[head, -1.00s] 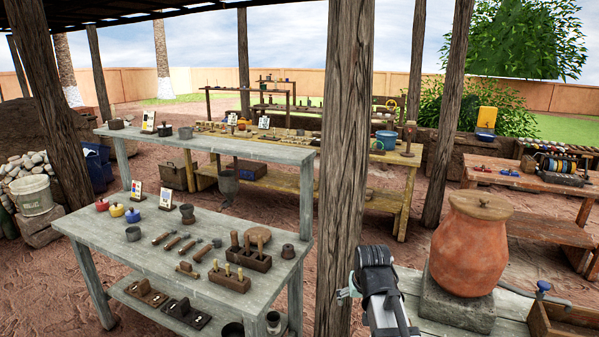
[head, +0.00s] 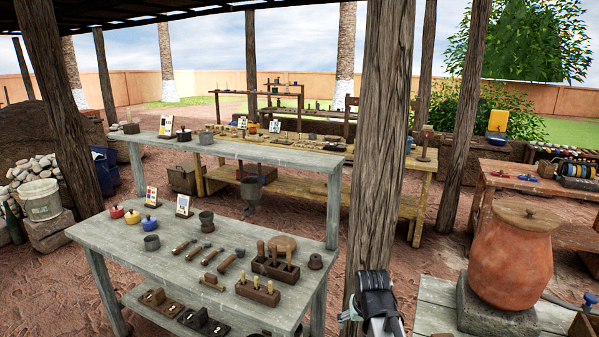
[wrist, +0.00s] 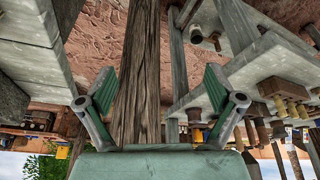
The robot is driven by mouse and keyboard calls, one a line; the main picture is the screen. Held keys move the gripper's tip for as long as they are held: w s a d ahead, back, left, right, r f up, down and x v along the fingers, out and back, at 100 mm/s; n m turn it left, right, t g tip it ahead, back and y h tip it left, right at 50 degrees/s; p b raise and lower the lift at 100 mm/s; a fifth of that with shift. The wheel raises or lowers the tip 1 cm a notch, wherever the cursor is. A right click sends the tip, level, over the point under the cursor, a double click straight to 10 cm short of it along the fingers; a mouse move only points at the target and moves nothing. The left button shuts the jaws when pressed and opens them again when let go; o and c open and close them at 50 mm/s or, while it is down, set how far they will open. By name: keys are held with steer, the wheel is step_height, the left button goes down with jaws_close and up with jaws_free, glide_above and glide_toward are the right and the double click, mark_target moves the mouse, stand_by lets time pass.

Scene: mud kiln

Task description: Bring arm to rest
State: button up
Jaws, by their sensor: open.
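My gripper (wrist: 161,80) shows in the wrist view with its two green-grey fingers spread wide apart and nothing between them. Beyond the gap stands a rough wooden post (wrist: 138,75). In the head view only a dark part of my arm and a small greenish finger piece show at the bottom edge, in front of the foot of the same wooden post (head: 383,150). The gripper touches nothing that I can make out, and its exact distance from the post cannot be told.
A grey workbench (head: 110,240) with pots, hammers and tool blocks stands left of the post. A lidded clay jar (head: 510,255) sits on a stone block on a bench (head: 435,295) at right. A yellow-brown table (head: 300,190) stands behind. Bare ground lies between.

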steer(key=s+f+g, duration=0.2)
steer(key=s+f, duration=0.6)
steer(key=f, duration=0.5)
steer(key=s+f+g, duration=0.3)
steer(key=s+f, duration=0.4)
steer(key=f, duration=0.6)
steer(key=s+f+g, duration=0.2)
steer(key=s+f, duration=0.5)
steer(key=s, duration=0.6)
steer(key=s+f+g, duration=0.3)
steer(key=s+f, duration=0.5)
steer(key=s, duration=0.5)
steer(key=shift+s+g, duration=0.3)
steer(key=shift+s, duration=0.05)
steer(key=shift+d, duration=0.1)
